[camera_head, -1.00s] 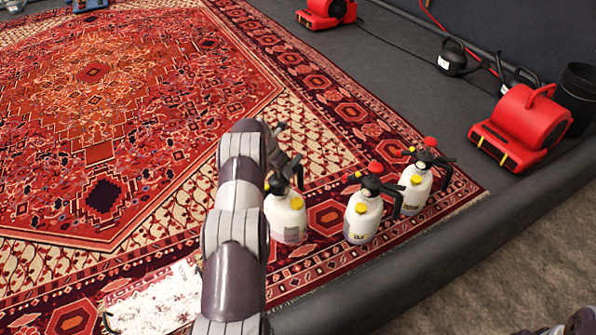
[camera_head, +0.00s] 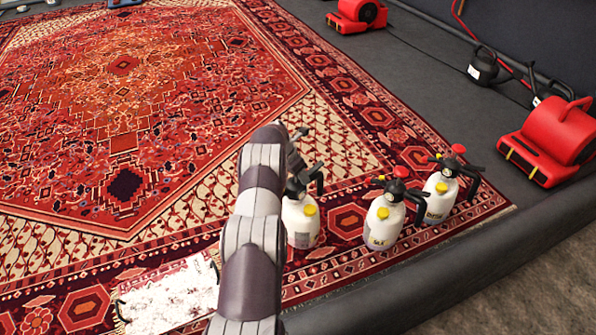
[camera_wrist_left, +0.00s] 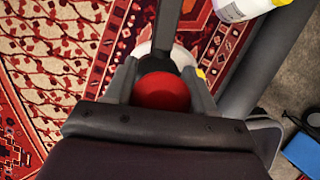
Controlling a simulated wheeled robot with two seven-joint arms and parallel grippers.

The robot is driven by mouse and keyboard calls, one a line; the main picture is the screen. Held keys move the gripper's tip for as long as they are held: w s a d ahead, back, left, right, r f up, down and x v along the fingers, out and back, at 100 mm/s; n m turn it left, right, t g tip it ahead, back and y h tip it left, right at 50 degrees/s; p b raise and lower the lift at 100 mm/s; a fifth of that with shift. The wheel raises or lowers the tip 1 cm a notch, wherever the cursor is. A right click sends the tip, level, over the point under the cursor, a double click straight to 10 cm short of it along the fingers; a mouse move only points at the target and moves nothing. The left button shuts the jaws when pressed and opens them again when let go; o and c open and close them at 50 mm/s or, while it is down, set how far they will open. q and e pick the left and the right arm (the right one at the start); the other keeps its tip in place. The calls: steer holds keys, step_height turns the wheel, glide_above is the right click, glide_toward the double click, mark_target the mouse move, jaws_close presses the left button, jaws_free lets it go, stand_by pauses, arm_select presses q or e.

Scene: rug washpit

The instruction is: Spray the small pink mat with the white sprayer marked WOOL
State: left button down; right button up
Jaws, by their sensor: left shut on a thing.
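Three white sprayers with black pump heads stand in a row on the red rug. My left gripper (camera_head: 299,172) is at the head of the leftmost white sprayer (camera_head: 301,227). In the left wrist view its fingers close around that sprayer's red knob (camera_wrist_left: 163,93). Its label is mostly turned away and I cannot read it. The middle sprayer (camera_head: 383,222) and right sprayer (camera_head: 440,197) have labels too small to read surely. A small whitish mat with reddish patches (camera_head: 168,298), likely the pink mat, lies at the lower left, partly hidden by my arm. My right gripper is not in view.
The large red patterned rug (camera_head: 120,110) covers most of the floor. A dark rounded edge (camera_head: 430,268) runs along the near right side. Red blowers (camera_head: 545,140) and a black weight-like object (camera_head: 483,67) stand on the grey floor beyond.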

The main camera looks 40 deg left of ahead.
arm_select(q)
steer(key=shift+w+f, duration=0.1)
steer(key=shift+f, duration=0.15)
steer(key=shift+f+b, duration=0.45)
steer(key=shift+b, duration=0.05)
stand_by(0.3)
steer(key=shift+c, duration=1.4)
jaws_free()
steer(key=shift+s+d+f, duration=0.1)
steer(key=shift+s+f, duration=0.1)
steer(key=shift+f, duration=0.05)
steer(key=p+v, duration=0.2)
steer(key=v, duration=1.1)
steer(key=shift+w, duration=0.15)
